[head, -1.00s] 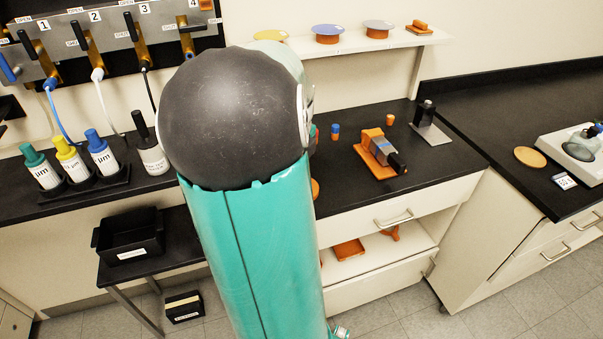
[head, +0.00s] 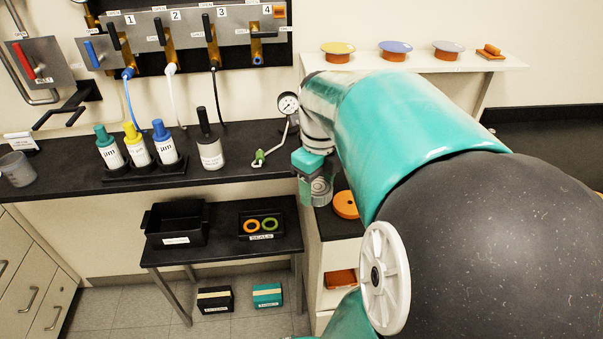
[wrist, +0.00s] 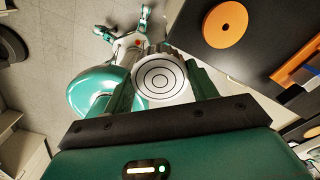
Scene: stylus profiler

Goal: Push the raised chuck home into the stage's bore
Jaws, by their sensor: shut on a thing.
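My gripper (wrist: 162,82) is shut on a round silver piece (wrist: 158,76) with dark concentric rings on its face and a ridged side. It looks like the chuck, but I cannot be sure. In the head view my gripper (head: 312,172) hangs at the right end of the left bench, with the silver piece (head: 319,190) at its tip, apart from the bench top as far as the wrist view shows. An orange disc (head: 345,205) with a centre hole lies close by on the dark bench; it also shows in the wrist view (wrist: 225,24). I cannot make out the stage's bore.
My arm hides most of the right bench. Bottles (head: 138,149) stand in a rack on the left bench, near a pressure gauge (head: 288,104). A low table holds a black bin (head: 175,222) and a tray (head: 262,236) with two rings. A wall shelf (head: 505,62) carries several discs.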

